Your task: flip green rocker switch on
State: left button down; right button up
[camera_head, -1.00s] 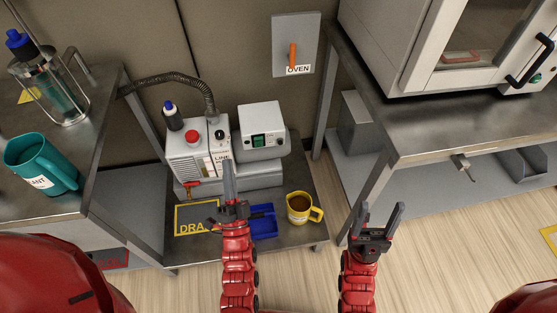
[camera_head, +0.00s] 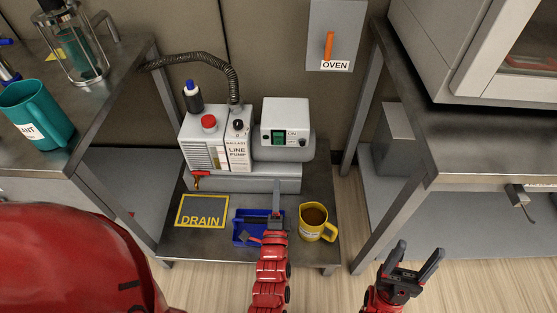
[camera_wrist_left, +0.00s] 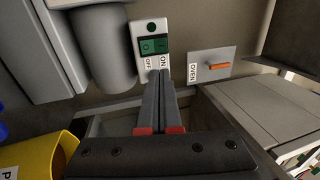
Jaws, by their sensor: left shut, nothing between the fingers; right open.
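The green rocker switch (camera_head: 279,138) is on the front of a white box (camera_head: 286,113) on the pump unit. In the left wrist view the green rocker (camera_wrist_left: 154,45) sits on a white plate below a round dark green spot, with ON and OFF labels. My left gripper (camera_head: 276,188) is shut and empty, its fingers pointing up below the switch in the head view. In the left wrist view its fingertips (camera_wrist_left: 160,76) are just below the plate and appear apart from the rocker. My right gripper (camera_head: 418,254) is open and empty at the lower right.
The line pump (camera_head: 238,160) with a red knob stands left of the switch box. A yellow mug (camera_head: 313,222), blue tray (camera_head: 244,238) and DRAIN mat (camera_head: 201,222) are on the low shelf. The OVEN switch plate (camera_head: 345,35) is on the wall. Benches flank both sides.

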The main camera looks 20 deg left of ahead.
aim_at(279, 138)
pick_arm(q)
jog(key=b+x, duration=0.4)
jog(key=x, duration=0.9)
jog(key=shift+w+a, duration=0.1)
jog(key=shift+w, duration=0.1)
jog(key=shift+w+r, duration=0.1)
